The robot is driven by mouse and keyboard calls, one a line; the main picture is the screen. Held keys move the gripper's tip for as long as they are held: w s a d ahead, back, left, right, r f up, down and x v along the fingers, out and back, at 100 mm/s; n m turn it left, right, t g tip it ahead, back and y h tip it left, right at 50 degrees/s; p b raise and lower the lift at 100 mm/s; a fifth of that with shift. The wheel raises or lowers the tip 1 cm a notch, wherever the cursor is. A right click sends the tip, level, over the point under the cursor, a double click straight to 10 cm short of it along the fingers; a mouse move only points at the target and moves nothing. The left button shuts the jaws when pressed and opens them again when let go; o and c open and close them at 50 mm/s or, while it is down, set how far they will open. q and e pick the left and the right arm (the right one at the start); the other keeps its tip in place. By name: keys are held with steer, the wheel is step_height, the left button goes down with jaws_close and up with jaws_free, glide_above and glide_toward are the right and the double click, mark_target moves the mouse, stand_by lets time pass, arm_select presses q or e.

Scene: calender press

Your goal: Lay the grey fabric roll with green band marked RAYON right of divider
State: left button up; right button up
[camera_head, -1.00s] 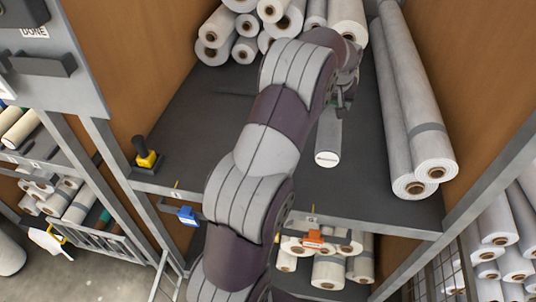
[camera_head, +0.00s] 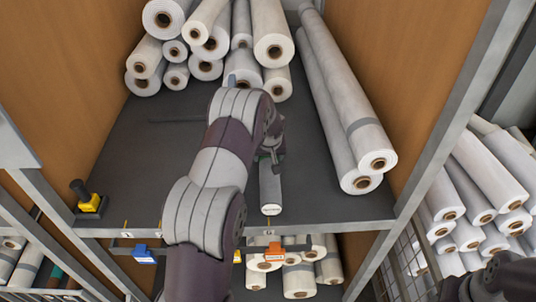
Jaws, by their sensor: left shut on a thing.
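A short grey roll (camera_head: 271,188) with a pale near end lies on or just above the dark shelf (camera_head: 120,170), close to its front edge. Its length points toward me. My left gripper (camera_head: 268,156) is shut on its far part from above. The fingers and wrist hide much of that part. A small trace of green shows at the fingers, but I cannot read any RAYON marking. I cannot make out a clear divider on the shelf. A dark part of my right arm shows in the bottom right corner, without its gripper.
White rolls (camera_head: 272,35) are stacked at the back. Two long rolls (camera_head: 340,90) lean along the right wall. A yellow-and-black object (camera_head: 90,203) stands front left. Blue (camera_head: 143,255) and orange (camera_head: 274,252) clips hang below the shelf edge. The shelf's left part is mostly bare.

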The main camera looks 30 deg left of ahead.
arm_select(q)
steer(key=o, duration=1.3)
steer(key=shift+o, duration=0.4)
steer(key=shift+r, duration=0.15)
steer(key=b+v, duration=0.1)
steer(key=v, duration=1)
steer(key=shift+s+d+r+b, duration=0.15)
steer(key=shift+r+b, duration=0.05)
steer(key=shift+b, duration=0.1)
steer(key=s+d+m, duration=0.1)
steer(key=s+d, duration=0.2)
steer(key=s+d+m+h, duration=0.1)
steer(key=s+d, duration=0.1)
steer(key=s, duration=0.1)
steer(key=s+d+m+g, duration=0.1)
steer(key=s+d, duration=0.2)
steer(key=s, duration=0.1)
steer(key=shift+d+f+h, duration=0.3)
steer(key=shift+d, duration=0.05)
steer(key=s+d+f+m, duration=0.1)
steer(key=s+d, duration=0.1)
steer(key=s, duration=0.5)
steer(key=s+d+m+g, duration=0.1)
steer(key=s+d+m, duration=0.1)
steer(key=s, duration=0.5)
steer(key=shift+d+f+h, duration=0.4)
steer(key=shift+d, duration=0.45)
